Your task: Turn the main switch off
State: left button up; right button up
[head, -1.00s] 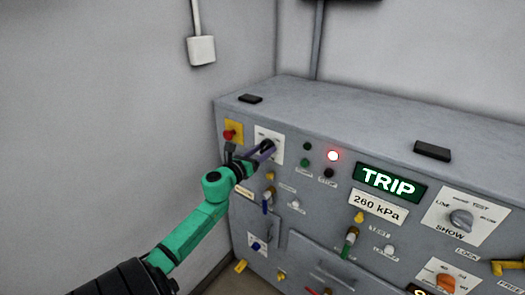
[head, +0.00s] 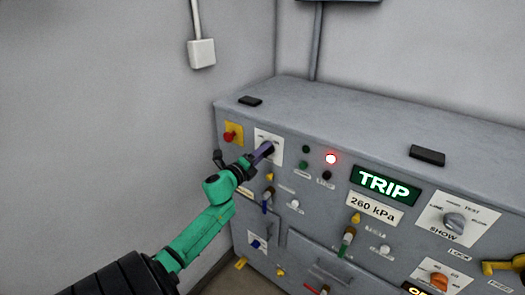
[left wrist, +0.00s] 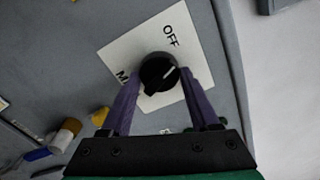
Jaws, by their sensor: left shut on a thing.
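The main switch is a black round knob (left wrist: 158,75) with a white pointer line, on a white plate (left wrist: 118,55) lettered OFF, with another word starting with M partly hidden. The pointer line slants to the upper right in the left wrist view, not straight at the word OFF. In the head view the plate (head: 277,142) is at the panel's upper left, and the gripper covers much of the knob. My left gripper (head: 267,148) is shut on the knob, with one purple finger on each side (left wrist: 160,88). My right gripper is not in view.
A red button on a yellow plate (head: 233,133) is close left of the switch. A green button (head: 305,149) and a lit red lamp (head: 331,158) are to its right. A TRIP display (head: 386,185) and several valves and knobs fill the rest of the panel.

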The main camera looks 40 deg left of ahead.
pick_arm(q)
jog(key=shift+n+p, duration=0.75)
jog(key=shift+n, duration=1.45)
jog(key=o, duration=1.4)
jog(key=s+b, duration=0.1)
jog(key=s, duration=0.3)
jog(key=s+d+b, duration=0.1)
jog(key=s, duration=0.9)
jog(key=shift+s+d+b, duration=0.2)
jog(key=shift+d+b, duration=0.15)
jog(key=shift+b, duration=0.05)
